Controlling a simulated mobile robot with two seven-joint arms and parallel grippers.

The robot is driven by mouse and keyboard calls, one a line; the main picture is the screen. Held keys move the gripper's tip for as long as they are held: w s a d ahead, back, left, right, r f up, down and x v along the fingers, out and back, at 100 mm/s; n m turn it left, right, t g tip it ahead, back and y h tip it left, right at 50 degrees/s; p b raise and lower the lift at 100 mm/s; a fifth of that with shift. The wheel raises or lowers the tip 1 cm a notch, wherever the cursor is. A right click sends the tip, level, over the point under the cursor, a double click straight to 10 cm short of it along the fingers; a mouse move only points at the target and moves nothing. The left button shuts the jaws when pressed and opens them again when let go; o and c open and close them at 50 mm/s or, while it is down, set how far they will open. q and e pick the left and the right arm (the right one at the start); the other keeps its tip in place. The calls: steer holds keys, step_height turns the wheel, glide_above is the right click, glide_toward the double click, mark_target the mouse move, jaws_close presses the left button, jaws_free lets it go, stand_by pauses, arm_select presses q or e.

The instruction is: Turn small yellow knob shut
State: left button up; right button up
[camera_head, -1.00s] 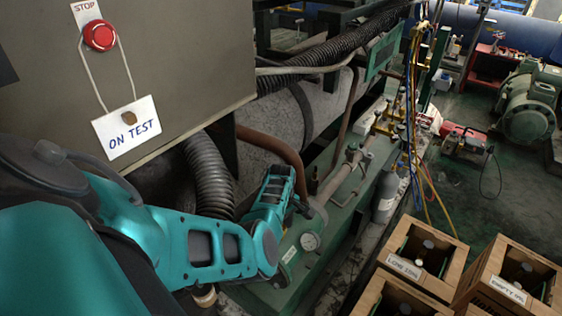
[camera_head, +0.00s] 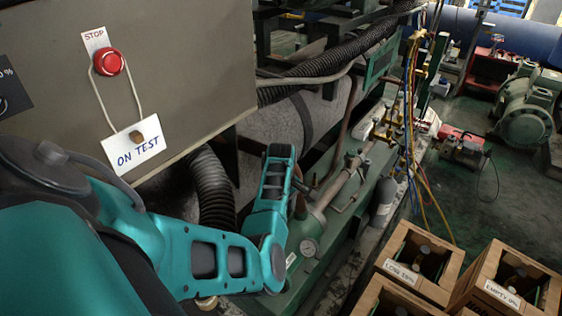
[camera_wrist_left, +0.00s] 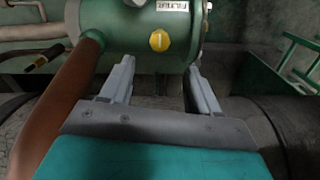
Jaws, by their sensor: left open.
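The small yellow knob (camera_wrist_left: 159,40) is in the left wrist view, on the face of a green cylinder (camera_wrist_left: 120,30) near a white label. It bears a pale mark that looks roughly upright. My left gripper (camera_wrist_left: 160,68) is open and empty. Its two fingers point toward the cylinder, one to each side of the knob and lower in the picture, with the knob apart from them. In the head view my left arm reaches in from the left over the green machine, and its wrist hides the fingers and the knob. My right gripper is not in view.
A brown pipe (camera_wrist_left: 58,105) runs close to the left finger. In the head view a grey cabinet (camera_head: 190,70) with a red stop button (camera_head: 109,62) stands beside the arm. Wooden crates (camera_head: 425,262) stand at the lower right.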

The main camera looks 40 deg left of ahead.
arm_select(q)
step_height(320, 180, up, 3)
steer(key=shift+f, duration=0.1)
stand_by(0.6)
